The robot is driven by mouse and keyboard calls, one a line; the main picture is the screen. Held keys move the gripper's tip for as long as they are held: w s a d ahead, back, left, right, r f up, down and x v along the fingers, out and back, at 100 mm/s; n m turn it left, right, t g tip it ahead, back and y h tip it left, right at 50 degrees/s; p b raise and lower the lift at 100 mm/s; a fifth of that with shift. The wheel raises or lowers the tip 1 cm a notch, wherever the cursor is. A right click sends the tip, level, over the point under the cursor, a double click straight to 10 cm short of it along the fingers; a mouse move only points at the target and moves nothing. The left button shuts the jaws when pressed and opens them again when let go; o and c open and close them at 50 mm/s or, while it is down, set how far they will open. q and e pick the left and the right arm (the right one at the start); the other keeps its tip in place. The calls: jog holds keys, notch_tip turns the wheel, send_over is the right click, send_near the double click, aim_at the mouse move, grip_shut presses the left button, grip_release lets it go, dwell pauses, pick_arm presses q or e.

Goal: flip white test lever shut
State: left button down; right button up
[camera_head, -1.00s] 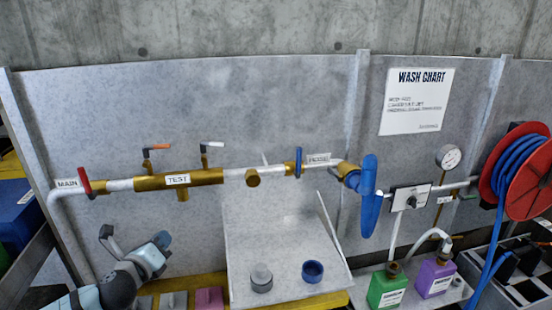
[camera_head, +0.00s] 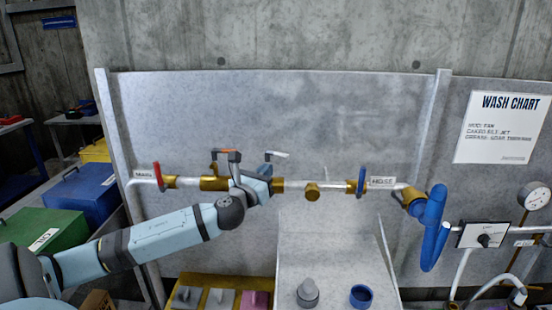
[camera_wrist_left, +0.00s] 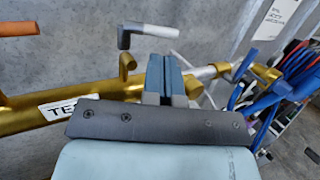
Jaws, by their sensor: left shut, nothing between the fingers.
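The white test lever (camera_head: 276,154) sticks up from the brass test pipe and its handle points right. In the left wrist view the white lever (camera_wrist_left: 150,31) stands just beyond my fingertips, on a grey stem. My left gripper (camera_head: 264,170) is at the pipe, just below and left of the lever in the head view. Its two fingers (camera_wrist_left: 164,72) are shut together with nothing between them. I cannot tell whether they touch the lever or pipe. The brass pipe (camera_wrist_left: 22,116) with its TEST label is partly hidden by my gripper. My right gripper is out of view.
An orange-handled lever (camera_head: 228,155) stands left of the white one. A red main valve (camera_head: 158,177) and blue hose valve (camera_head: 361,181) sit along the pipe. The grey panel (camera_head: 270,105) stands close behind the pipe.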

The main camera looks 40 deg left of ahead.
aim_at(280, 156)
pick_arm(q)
jog(key=p+x, duration=0.1)
jog(key=x, duration=0.4)
jog(key=shift+w, duration=0.2)
jog(key=shift+a, duration=0.1)
